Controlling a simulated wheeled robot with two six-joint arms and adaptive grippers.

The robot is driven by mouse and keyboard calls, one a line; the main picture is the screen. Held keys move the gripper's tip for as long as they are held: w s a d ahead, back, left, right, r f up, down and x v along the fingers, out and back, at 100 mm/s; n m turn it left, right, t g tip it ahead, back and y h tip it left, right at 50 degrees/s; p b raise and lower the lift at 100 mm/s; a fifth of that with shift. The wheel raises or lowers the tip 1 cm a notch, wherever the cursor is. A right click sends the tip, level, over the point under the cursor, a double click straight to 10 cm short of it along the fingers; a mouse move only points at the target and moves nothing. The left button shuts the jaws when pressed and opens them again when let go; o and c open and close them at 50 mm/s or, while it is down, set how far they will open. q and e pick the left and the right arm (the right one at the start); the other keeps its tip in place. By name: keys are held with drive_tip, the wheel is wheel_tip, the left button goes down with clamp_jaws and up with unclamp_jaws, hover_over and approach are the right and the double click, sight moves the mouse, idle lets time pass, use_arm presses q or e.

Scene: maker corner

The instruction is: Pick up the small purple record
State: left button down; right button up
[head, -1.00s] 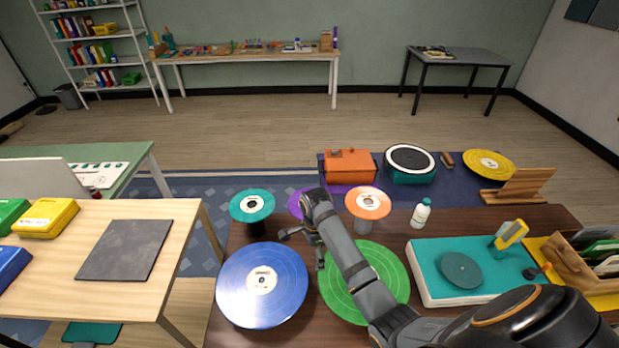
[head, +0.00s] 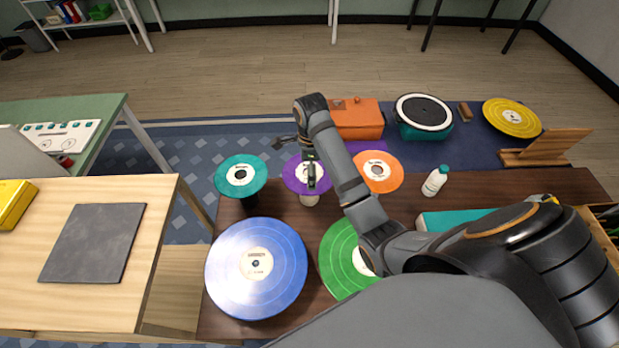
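The small purple record (head: 295,177) has a pale label and sits on a short light stand on the dark brown table, between the teal and orange records. My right gripper (head: 311,175) comes from the right and points down over the middle of this record, covering part of its label. Its fingers are small and partly hidden by my arm, so I cannot tell whether they are open or touching the record. My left gripper is not in view.
A teal record (head: 240,174) and an orange record (head: 378,170) stand raised on either side. A large blue record (head: 255,267) and a green record (head: 343,258) lie nearer. A white bottle (head: 434,181) stands right. An orange box (head: 357,118) is behind.

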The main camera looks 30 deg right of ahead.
drive_tip(key=shift+a+f, duration=0.1)
drive_tip(key=shift+f, duration=0.35)
drive_tip(key=shift+s+f+b, duration=0.1)
drive_tip(key=shift+f+b, duration=0.65)
drive_tip(key=shift+b, duration=0.3)
drive_tip(key=shift+s+a+f+p, duration=0.1)
drive_tip(key=shift+f+p, duration=0.1)
drive_tip(key=shift+p, duration=0.6)
wheel_tip(320, 180, down, 2)
drive_tip(key=shift+f, duration=0.2)
use_arm(q)
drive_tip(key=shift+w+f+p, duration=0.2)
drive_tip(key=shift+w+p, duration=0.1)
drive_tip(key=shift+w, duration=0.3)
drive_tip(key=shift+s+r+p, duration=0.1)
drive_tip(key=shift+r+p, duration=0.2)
drive_tip(key=shift+p, duration=0.05)
use_arm(e)
drive_tip(key=shift+f, duration=0.2)
